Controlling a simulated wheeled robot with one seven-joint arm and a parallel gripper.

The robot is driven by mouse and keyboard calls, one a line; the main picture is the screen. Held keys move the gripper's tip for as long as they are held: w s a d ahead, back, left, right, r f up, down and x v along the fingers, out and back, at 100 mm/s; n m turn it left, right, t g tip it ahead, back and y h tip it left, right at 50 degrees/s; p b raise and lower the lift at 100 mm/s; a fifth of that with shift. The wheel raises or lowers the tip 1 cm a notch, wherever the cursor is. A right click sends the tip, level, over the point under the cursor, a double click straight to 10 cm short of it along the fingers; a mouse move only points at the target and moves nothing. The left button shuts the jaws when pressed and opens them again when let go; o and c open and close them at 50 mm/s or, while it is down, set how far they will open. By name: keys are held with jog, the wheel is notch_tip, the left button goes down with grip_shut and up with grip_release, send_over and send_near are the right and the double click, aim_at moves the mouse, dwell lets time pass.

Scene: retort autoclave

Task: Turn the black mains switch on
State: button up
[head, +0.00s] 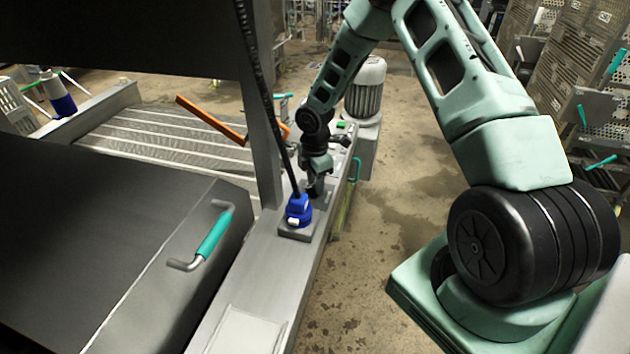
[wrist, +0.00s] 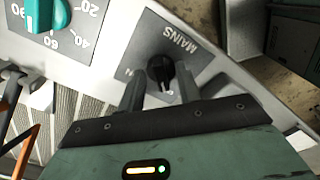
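A pale mark shows on the knob's near side. My gripper (wrist: 160,84) is open, with one finger on each side of the knob and a gap between them. Whether either finger touches the knob I cannot tell. In the head view my gripper (head: 314,190) reaches down to the narrow machine ledge, just behind a blue fitting. The switch is hidden there.
A teal dial (wrist: 44,12) with numbers sits close by on the panel. The blue fitting (head: 299,211) with a black rod stands in front of my gripper. An orange bar (head: 210,120) lies to the left, a grey motor (head: 365,88) behind.

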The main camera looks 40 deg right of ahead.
jog(key=shift+f, duration=0.3)
grip_shut()
